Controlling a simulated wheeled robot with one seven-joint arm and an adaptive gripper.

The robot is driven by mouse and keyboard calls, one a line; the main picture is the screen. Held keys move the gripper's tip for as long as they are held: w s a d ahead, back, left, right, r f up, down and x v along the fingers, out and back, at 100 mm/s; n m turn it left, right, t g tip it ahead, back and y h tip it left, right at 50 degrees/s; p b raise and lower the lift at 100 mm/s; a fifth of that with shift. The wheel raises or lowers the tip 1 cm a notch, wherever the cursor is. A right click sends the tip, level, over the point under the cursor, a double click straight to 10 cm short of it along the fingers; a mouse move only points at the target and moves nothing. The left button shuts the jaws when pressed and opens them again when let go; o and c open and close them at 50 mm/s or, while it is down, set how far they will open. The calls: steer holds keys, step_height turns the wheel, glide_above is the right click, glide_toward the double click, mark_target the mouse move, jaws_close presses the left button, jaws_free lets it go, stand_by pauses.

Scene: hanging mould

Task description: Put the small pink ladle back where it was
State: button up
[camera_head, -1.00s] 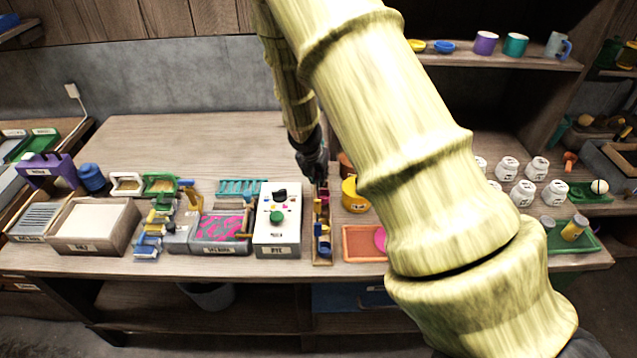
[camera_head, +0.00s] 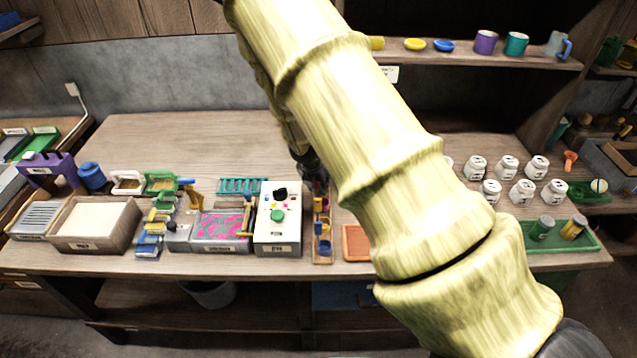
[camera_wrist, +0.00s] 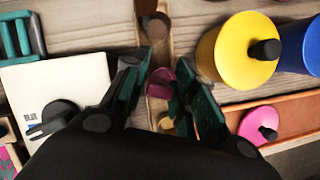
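In the wrist view, a small pink ladle (camera_wrist: 160,82) shows between my two fingers, low over a narrow wooden rack (camera_wrist: 156,110). My gripper (camera_wrist: 163,68) has its fingers apart, one on each side of the pink piece. Whether a finger touches it is not clear, and its handle is hidden. In the head view, my gripper (camera_head: 313,172) is at the back end of the wooden rack (camera_head: 322,258), mostly hidden by my arm. The rack holds small yellow, blue and brown ladles. The pink ladle cannot be made out there.
A white box with knobs (camera_head: 265,235) stands close left of the rack. An orange tray (camera_head: 356,243) lies to its right. The back-left tabletop is clear.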

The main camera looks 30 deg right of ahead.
steer(key=shift+o, duration=0.3)
steer(key=shift+r, duration=0.3)
steer(key=b+v, duration=0.2)
steer(key=v, duration=1)
steer(key=shift+d+f, duration=0.1)
